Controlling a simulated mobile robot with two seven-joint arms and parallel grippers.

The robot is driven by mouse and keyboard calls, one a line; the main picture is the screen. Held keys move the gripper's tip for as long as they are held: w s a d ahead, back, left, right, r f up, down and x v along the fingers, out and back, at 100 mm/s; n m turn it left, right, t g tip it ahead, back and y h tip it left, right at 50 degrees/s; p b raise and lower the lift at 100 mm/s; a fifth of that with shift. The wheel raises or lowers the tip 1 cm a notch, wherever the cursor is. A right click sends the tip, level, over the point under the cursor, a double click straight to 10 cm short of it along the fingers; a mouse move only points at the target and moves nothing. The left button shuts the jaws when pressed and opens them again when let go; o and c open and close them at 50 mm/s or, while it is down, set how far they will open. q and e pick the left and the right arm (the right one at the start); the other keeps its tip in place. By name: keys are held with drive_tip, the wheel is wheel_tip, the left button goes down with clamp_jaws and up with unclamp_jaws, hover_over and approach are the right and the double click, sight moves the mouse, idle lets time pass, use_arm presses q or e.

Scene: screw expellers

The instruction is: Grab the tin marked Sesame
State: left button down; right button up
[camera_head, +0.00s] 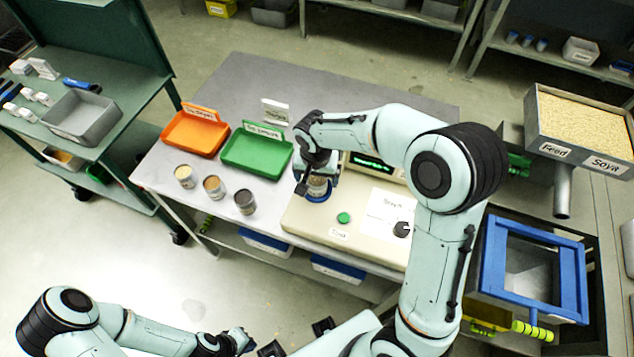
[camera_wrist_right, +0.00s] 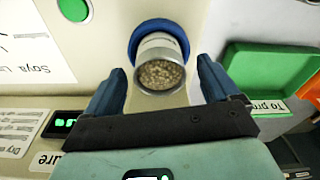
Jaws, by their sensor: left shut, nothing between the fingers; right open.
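Three small open tins stand in a row on the grey table's near left part: one with pale contents (camera_head: 184,176), one with tan contents (camera_head: 213,187), one with dark contents (camera_head: 245,201). Their labels are too small to read. Another tin (camera_wrist_right: 161,70) with beige grains sits in the blue ring of the cream meter; its marking is not visible. My right gripper (camera_head: 312,186) is over that tin, its open fingers on either side in the wrist view (camera_wrist_right: 160,68), apart from it. My left gripper (camera_head: 242,341) is shut and empty at the bottom, away from the table.
The cream meter (camera_head: 310,226) has a green button (camera_head: 344,217) and a paper sheet. An orange tray (camera_head: 194,134) and a green tray (camera_head: 256,152) lie behind the row of tins. A grain hopper (camera_head: 580,130) and blue-framed box (camera_head: 530,265) stand at right.

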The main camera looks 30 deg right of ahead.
drive_tip(key=shift+w+d+f, duration=0.1)
drive_tip(key=shift+f, duration=0.7)
drive_tip(key=c, duration=1.2)
drive_tip(key=shift+r, duration=0.1)
drive_tip(key=shift+c, duration=0.2)
